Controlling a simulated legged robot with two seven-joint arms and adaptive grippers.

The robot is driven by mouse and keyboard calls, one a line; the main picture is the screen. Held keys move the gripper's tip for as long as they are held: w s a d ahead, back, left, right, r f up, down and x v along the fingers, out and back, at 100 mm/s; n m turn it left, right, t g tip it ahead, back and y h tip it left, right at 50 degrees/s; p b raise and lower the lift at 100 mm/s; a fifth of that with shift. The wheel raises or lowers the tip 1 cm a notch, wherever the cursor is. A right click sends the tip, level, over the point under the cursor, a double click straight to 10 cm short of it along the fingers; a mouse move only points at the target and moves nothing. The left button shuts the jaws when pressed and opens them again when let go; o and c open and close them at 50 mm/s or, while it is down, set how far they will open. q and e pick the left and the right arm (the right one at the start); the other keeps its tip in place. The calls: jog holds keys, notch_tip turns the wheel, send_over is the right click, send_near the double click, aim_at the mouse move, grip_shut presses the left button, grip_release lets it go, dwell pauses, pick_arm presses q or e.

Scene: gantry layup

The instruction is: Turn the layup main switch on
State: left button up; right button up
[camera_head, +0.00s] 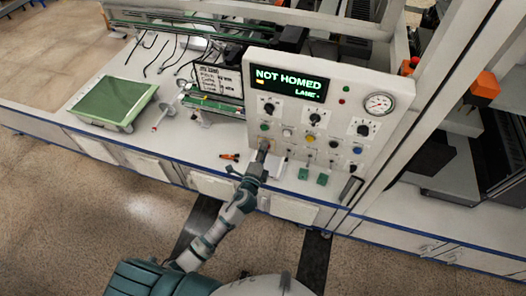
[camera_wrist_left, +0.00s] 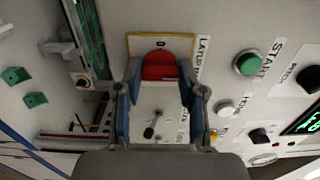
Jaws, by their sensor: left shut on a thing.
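The layup main switch is a red knob (camera_wrist_left: 160,66) on a yellow-edged plate (camera_wrist_left: 161,38), beside a label that begins "LAYU". In the left wrist view it sits between the two fingers of my left gripper (camera_wrist_left: 160,80), which is shut on it. In the head view my left gripper (camera_head: 263,147) reaches the lower left of the upright control panel (camera_head: 340,90) and hides the switch. I cannot tell the switch's on or off position. The panel's screen (camera_head: 289,83) reads "NOT HOMED". My right gripper is in neither view.
A green START button (camera_wrist_left: 247,63), a white button (camera_wrist_left: 226,108) and a small lever (camera_wrist_left: 151,127) are close to my left gripper. Black knobs and a gauge (camera_head: 379,104) fill the upper panel. A green-topped tray (camera_head: 114,101) lies on the bench at left.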

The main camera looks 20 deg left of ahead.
pick_arm(q)
jog(key=o, duration=1)
jog(key=shift+w, duration=0.1)
jog(key=shift+o, duration=0.7)
jog(key=shift+w+f, duration=0.1)
jog(key=shift+w, duration=0.05)
jog(key=s, duration=1.2)
jog(key=shift+a, duration=0.15)
jog(key=shift+f, duration=0.15)
